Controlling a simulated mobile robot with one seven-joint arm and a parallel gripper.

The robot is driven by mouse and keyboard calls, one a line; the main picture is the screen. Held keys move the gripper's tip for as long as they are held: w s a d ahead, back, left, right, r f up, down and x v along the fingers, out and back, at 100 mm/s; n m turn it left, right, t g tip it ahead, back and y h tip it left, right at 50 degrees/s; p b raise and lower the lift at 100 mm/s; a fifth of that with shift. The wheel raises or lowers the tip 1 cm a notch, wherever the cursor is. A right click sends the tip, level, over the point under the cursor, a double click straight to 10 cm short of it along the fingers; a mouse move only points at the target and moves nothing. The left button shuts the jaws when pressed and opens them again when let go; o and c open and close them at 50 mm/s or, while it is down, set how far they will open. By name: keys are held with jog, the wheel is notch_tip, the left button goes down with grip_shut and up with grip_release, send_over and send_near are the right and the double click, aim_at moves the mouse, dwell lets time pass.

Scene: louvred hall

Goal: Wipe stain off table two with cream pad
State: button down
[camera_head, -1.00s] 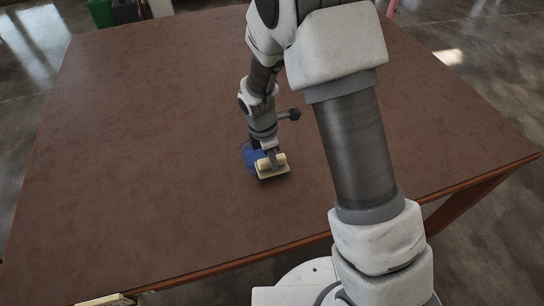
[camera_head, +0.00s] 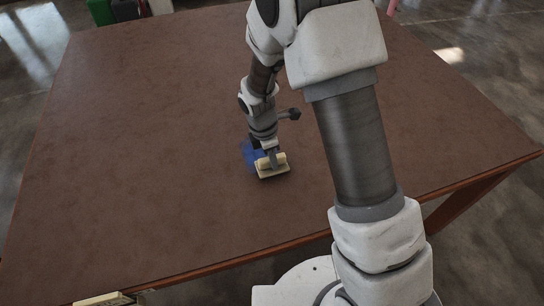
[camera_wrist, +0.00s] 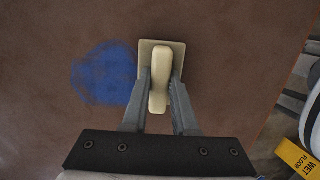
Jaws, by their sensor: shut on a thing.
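The cream pad (camera_head: 272,171) has a flat base and a raised handle; it also shows in the wrist view (camera_wrist: 146,59). My gripper (camera_head: 269,155) is shut on the pad's handle, with one finger on each side in the wrist view (camera_wrist: 160,84). The blue stain (camera_head: 249,153) is a patch on the brown table (camera_head: 130,160). In the wrist view the stain (camera_wrist: 103,74) lies just left of the pad, its right edge reaching the pad's base. The pad is at or very near the table surface; I cannot tell if it touches.
A yellow sign reading "WET FLOOR" (camera_wrist: 298,157) is at the lower right of the wrist view, beyond the table edge. Green and dark objects (camera_head: 115,10) stand past the far left edge. The tabletop around the stain is clear.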

jog(key=shift+f+b, duration=0.35)
jog(key=shift+f, duration=0.25)
jog(key=shift+w, duration=0.1)
jog(key=shift+w+a+r, duration=0.1)
jog(key=shift+w+a, duration=0.15)
jog(key=shift+w, duration=0.55)
jog(key=shift+w+a+r, duration=0.1)
jog(key=shift+w+a, duration=0.15)
jog(key=shift+w, duration=0.55)
jog(key=shift+w+a+f+p, duration=0.15)
jog(key=shift+w+a, duration=0.1)
jog(key=shift+w, duration=0.6)
jog(key=shift+w+a+f+p, duration=0.15)
jog(key=shift+w+a, duration=0.1)
jog(key=shift+w, duration=0.6)
jog(key=shift+w+a+r, duration=0.1)
jog(key=shift+w+a, duration=0.1)
jog(key=shift+w, duration=0.45)
jog(key=shift+w+a+r, duration=0.1)
jog(key=shift+w+a, duration=0.05)
jog(key=shift+w, duration=0.5)
jog(key=shift+w+a, duration=0.2)
jog(key=shift+w, duration=0.45)
jog(key=shift+w+a+f, duration=0.1)
jog(key=shift+w+a, duration=0.15)
jog(key=shift+w, duration=0.55)
jog(key=shift+w+a+f, duration=0.1)
jog(key=shift+w+a, duration=0.15)
jog(key=shift+w, duration=0.5)
